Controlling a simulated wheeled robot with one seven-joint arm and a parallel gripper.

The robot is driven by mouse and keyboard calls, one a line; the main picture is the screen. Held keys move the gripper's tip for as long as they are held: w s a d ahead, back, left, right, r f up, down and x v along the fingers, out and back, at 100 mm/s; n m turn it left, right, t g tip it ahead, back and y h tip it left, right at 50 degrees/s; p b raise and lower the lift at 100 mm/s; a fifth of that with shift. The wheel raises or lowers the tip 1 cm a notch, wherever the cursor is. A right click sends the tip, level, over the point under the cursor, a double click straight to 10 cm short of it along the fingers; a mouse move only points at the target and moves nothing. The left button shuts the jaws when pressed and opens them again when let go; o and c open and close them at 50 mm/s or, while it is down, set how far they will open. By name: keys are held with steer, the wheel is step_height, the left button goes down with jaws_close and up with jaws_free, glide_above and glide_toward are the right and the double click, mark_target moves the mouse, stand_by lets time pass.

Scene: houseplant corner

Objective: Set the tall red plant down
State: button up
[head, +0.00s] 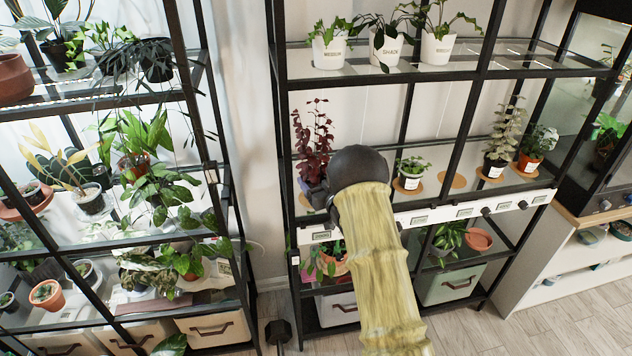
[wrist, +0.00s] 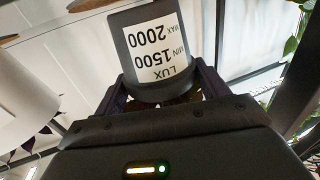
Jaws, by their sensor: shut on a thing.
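The tall red plant (head: 313,140) stands upright at the left end of the middle shelf of the right-hand rack (head: 430,195). My arm hides part of its pot in the head view. In the wrist view, my gripper (wrist: 162,88) is shut on the plant's dark pot (wrist: 120,40), one finger on each side. A white label on the pot, upside down in this view, reads LUX MIN 1500 MAX 2000. I cannot tell whether the pot touches the shelf.
A bare cork disc (head: 453,180) lies on the same shelf. Right of my arm stands a small green plant (head: 411,166); farther right are a pale tall plant (head: 498,140) and a plant in an orange pot (head: 530,160). Black rack posts and white pots (head: 328,53) above bound the space.

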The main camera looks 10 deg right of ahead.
steer(key=shift+d+f, duration=0.15)
steer(key=shift+f, duration=0.25)
steer(key=shift+s, duration=0.1)
steer(key=shift+f, duration=0.1)
steer(key=o, duration=1)
steer(key=shift+o, duration=0.2)
